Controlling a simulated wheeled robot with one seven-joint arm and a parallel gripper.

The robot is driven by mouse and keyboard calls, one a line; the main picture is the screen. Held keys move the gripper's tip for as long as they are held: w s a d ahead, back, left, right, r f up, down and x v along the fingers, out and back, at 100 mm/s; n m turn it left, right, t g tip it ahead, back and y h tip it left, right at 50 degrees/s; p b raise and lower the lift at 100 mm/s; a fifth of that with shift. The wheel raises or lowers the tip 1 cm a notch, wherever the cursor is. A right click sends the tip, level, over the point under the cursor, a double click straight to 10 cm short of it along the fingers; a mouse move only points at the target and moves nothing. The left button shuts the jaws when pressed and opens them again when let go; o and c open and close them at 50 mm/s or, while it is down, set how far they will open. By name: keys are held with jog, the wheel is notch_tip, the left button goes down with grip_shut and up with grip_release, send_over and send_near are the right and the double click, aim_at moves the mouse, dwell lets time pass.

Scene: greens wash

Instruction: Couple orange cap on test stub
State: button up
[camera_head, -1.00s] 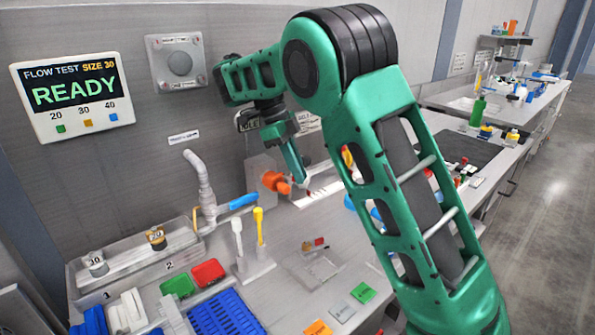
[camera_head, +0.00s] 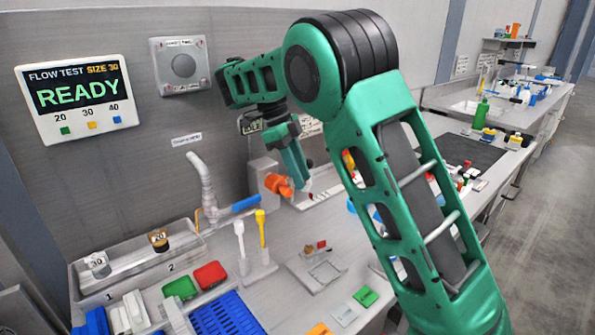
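The orange cap (camera_head: 278,184) is at the back of the bench, in front of a grey block (camera_head: 258,173). It lies sideways, close to the block's face; I cannot tell whether it touches the block or a stub there. My green gripper (camera_head: 302,182) points down just right of the cap, its tip close to it. The fingers are too small to tell whether they are open or shut, or whether they touch the cap. The test stub is not clearly distinguishable.
The wall screen (camera_head: 80,97) reads "FLOW TEST SIZE 30 READY". A grey tap with a blue lever (camera_head: 245,204) stands left of the cap. White and yellow upright tools (camera_head: 261,232), a green block (camera_head: 180,288) and a red block (camera_head: 210,275) are nearer. My arm hides the bench's middle right.

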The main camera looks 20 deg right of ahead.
jog(key=shift+r, duration=0.1)
jog(key=shift+v, duration=3.65)
jog(key=shift+w, duration=0.1)
